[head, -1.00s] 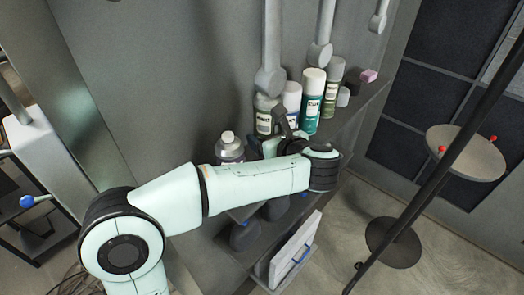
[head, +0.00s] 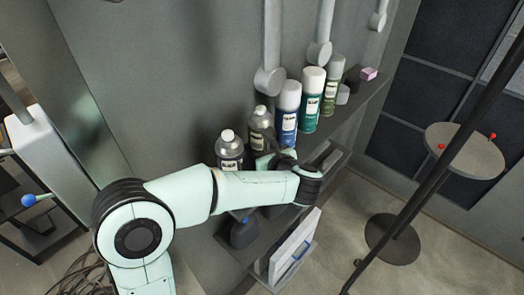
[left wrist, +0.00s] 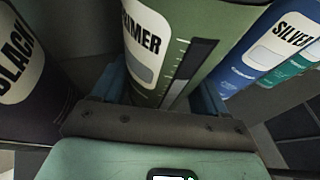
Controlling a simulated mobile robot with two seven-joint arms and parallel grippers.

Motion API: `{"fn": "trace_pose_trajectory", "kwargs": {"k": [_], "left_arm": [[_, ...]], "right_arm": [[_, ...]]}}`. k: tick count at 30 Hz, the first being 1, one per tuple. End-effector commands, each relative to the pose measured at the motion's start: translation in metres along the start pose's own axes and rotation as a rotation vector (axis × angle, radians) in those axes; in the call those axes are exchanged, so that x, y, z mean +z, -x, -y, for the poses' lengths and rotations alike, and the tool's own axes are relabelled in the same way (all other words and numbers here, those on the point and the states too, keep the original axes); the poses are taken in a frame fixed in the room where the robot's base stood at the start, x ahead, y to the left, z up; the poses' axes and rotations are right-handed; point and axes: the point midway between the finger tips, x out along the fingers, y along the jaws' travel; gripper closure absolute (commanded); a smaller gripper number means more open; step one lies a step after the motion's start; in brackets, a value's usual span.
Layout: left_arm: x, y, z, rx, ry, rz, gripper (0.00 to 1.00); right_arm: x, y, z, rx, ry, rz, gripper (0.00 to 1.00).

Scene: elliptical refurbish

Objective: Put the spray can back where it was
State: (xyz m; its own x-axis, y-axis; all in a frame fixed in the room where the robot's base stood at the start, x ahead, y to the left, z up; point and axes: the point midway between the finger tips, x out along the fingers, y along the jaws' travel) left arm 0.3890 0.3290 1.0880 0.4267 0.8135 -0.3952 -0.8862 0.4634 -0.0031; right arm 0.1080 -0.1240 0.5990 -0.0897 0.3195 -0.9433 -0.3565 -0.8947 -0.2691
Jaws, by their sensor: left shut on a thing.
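The green spray can marked PRIMER (left wrist: 165,40) is between the fingers of my left gripper (left wrist: 160,92) in the left wrist view. In the head view this can (head: 260,127) stands about upright at the shelf row, between the dark can (head: 229,153) and the blue can (head: 288,112). My left gripper (head: 268,160) is shut on its lower part, which the gripper and arm hide. I cannot tell whether its base touches the shelf. The left wrist view shows the BLACK can (left wrist: 28,75) on the left and the SILVER can (left wrist: 260,45) on the right. My right gripper is not in view.
A teal can (head: 312,98), an olive can (head: 332,88) and a pink block (head: 369,73) continue the row on the shelf (head: 350,108). Grey rods hang above it. A round stool (head: 465,150) and a dark slanting pole (head: 430,190) stand at the right.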

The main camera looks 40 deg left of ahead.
Motion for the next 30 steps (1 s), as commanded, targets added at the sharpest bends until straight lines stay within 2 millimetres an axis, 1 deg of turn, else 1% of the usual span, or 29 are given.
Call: {"fn": "trace_pose_trajectory", "kwargs": {"k": [4,5,6,7,15,19,23,30], "left_arm": [[-0.003,-0.001,0.000,0.000,0.001,0.001,0.63],[-0.004,-0.001,0.000,0.000,0.000,-0.001,0.23],[-0.003,-0.001,0.000,0.000,0.000,0.000,0.10],[-0.003,-0.001,0.000,0.000,0.000,0.000,0.01],[-0.003,-0.001,0.000,0.000,0.000,0.000,0.01],[0.003,0.001,0.001,0.000,0.000,0.000,0.01],[0.000,0.023,0.001,-0.005,0.001,0.000,0.01],[-0.001,0.076,0.001,-0.005,0.000,0.000,0.01]], "right_arm": [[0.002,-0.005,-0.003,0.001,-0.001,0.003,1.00],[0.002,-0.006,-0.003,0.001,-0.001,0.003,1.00],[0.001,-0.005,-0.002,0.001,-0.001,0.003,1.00],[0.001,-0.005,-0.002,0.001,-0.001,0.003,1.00],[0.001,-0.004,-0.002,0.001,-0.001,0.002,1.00],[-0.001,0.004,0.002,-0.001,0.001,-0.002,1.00],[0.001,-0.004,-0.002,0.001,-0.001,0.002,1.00],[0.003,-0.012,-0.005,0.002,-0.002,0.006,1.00]]}}
